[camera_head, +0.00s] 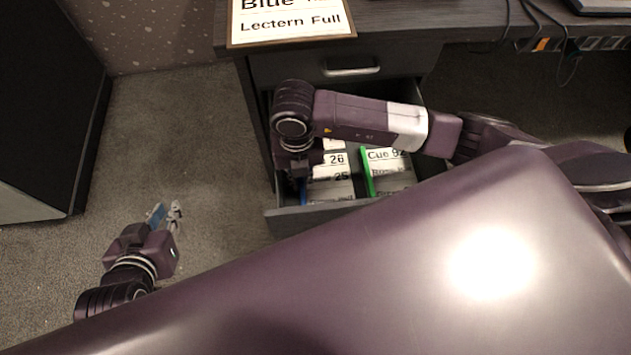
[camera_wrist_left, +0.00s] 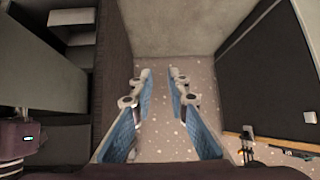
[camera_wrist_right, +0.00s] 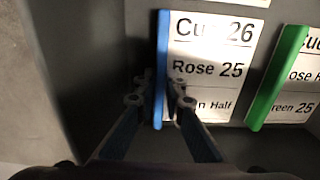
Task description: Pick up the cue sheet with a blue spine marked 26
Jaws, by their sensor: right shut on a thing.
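The cue sheet marked Cue 26 (camera_wrist_right: 215,70), white with a blue spine, lies in the open drawer. In the head view the sheet (camera_head: 335,188) is partly covered by my right arm. My right gripper (camera_wrist_right: 160,84) is shut on the blue spine, one finger on each side of it. In the head view my right gripper (camera_head: 297,180) points down into the drawer, its fingertips mostly hidden. My left gripper (camera_head: 168,213) is open and empty over the carpet left of the drawer; its spread fingers show in the left wrist view (camera_wrist_left: 160,76).
A green-spined sheet marked Cue 92 (camera_head: 390,172) lies right of the blue one. The drawer's front wall (camera_head: 290,222) and left side stand close to my right gripper. A sign (camera_head: 290,22) lies on the desk above. Carpet on the left is clear.

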